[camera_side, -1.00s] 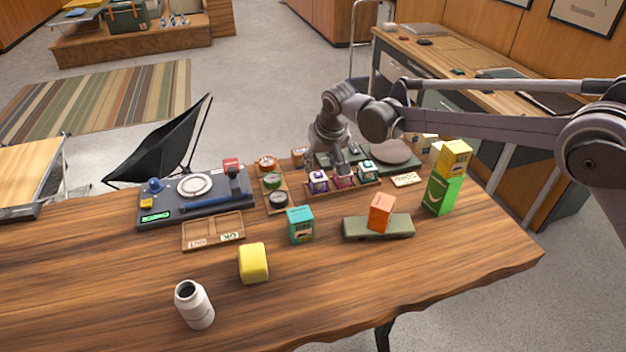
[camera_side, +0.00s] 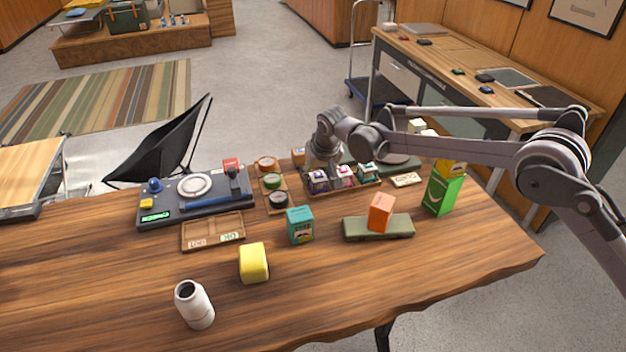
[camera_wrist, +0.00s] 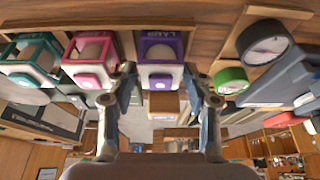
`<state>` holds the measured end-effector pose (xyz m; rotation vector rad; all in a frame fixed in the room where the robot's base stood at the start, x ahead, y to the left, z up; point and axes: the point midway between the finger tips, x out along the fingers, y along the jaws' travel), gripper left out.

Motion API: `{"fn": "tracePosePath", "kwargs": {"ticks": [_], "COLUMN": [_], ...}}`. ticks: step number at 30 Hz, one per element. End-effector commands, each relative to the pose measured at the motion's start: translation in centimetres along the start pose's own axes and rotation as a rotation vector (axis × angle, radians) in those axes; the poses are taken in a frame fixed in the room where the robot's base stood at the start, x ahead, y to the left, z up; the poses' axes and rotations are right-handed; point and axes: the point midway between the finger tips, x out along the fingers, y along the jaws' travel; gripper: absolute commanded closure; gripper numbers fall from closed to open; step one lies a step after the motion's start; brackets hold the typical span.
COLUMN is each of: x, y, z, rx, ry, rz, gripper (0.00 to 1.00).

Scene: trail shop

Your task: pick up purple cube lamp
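The purple cube lamp (camera_side: 318,183) stands at the left end of a row of cube lamps in a wooden tray. In the wrist view, the purple cube lamp (camera_wrist: 160,60) lies ahead between my two fingertips. My gripper (camera_wrist: 158,72) is open, with one finger toward each side of the lamp. The wrist view does not show clearly whether they touch it. In the side view, my gripper (camera_side: 322,168) points down right over the purple lamp and hides part of its top. The pink lamp (camera_side: 343,177) stands close on its right, and the teal lamp (camera_side: 366,172) is beyond.
A rack of round tins (camera_side: 274,182) stands close to the left; its green tin (camera_wrist: 231,80) shows beside one finger. A teal box (camera_side: 299,225) and an orange box (camera_side: 381,212) stand in front. The green box (camera_side: 442,194) is at right.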

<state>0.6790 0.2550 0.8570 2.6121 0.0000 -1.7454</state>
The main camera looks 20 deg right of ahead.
Motion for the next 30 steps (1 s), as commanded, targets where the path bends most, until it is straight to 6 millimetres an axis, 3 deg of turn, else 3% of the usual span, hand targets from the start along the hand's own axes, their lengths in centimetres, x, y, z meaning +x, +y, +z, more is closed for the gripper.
{"fn": "tracePosePath", "kwargs": {"ticks": [1, 4, 5, 17, 25, 30], "x": [0.0, 0.0, 0.0, -0.5, -3.8, -5.8], "y": [0.0, 0.0, 0.0, 0.0, 0.0, 3.2], "z": [0.0, 0.0, 0.0, -0.2, -1.6, -1.8], "rx": [0.0, 0.0, 0.0, 0.0, 0.0, 0.004], "ry": [0.0, 0.0, 0.0, 0.0, 0.0, 0.0], "rz": [0.0, 0.0, 0.0, 0.0, 0.0, 0.001], "gripper": [0.64, 0.92, 0.95, 0.95, 0.95, 0.95]}}
